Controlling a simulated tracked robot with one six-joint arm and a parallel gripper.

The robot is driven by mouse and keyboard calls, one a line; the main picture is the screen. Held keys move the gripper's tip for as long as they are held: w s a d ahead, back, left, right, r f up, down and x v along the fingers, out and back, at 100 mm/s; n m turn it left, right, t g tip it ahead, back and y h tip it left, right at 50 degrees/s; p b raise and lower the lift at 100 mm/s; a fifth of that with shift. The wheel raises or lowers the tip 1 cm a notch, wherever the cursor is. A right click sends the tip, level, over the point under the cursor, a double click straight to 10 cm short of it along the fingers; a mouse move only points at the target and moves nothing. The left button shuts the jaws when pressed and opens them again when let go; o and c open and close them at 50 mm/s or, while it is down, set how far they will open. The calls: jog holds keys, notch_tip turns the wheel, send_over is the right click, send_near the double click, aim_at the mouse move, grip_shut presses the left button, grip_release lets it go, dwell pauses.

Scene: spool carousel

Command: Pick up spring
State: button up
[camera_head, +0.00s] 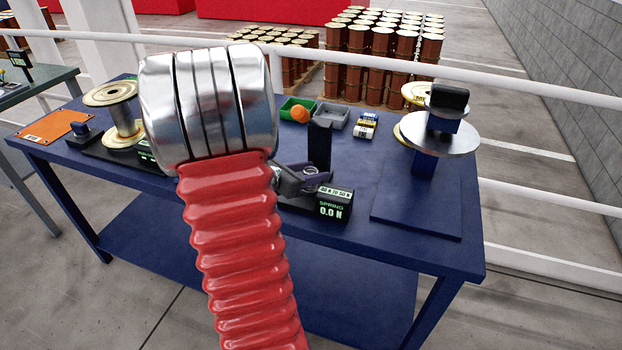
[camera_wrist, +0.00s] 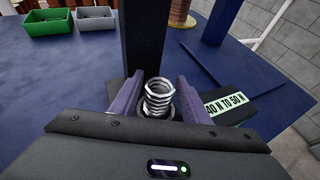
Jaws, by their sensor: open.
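The spring (camera_wrist: 159,99) is a silver metal coil standing upright between my gripper's two purple fingers in the wrist view. My gripper (camera_wrist: 158,98) is open, with one finger on each side of the spring. I cannot tell whether either finger touches it. In the head view my gripper (camera_head: 303,176) is partly hidden behind my arm, at the spring station on the blue table. A black box (camera_head: 334,204) there reads "SPRING 0.0 N" and "40 N TO 50 N". A dark upright post (camera_wrist: 145,38) stands just behind the spring.
The blue table (camera_head: 400,243) also bears a green bin (camera_head: 289,108) with an orange item, a grey bin (camera_head: 333,117), small boxes (camera_head: 365,125), a metal spool (camera_head: 121,115) at left and a disc stand (camera_head: 440,137) at right. A white railing (camera_head: 520,90) runs behind.

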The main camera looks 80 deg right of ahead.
aim_at(309, 169)
jog(key=shift+c, duration=0.5)
jog(key=c, duration=0.8)
jog(key=shift+r, duration=0.15)
notch_tip(309, 169, up, 2)
jog(key=shift+w+a+r, duration=0.3)
jog(key=shift+a+r, duration=0.1)
jog(key=shift+r, duration=0.25)
jog(key=w+a, duration=0.3)
jog(key=a, duration=0.1)
jog(key=w+a, duration=0.3)
jog(key=a, duration=0.2)
jog(key=w+a, duration=0.3)
jog(key=a, duration=0.2)
jog(key=shift+a, duration=0.25)
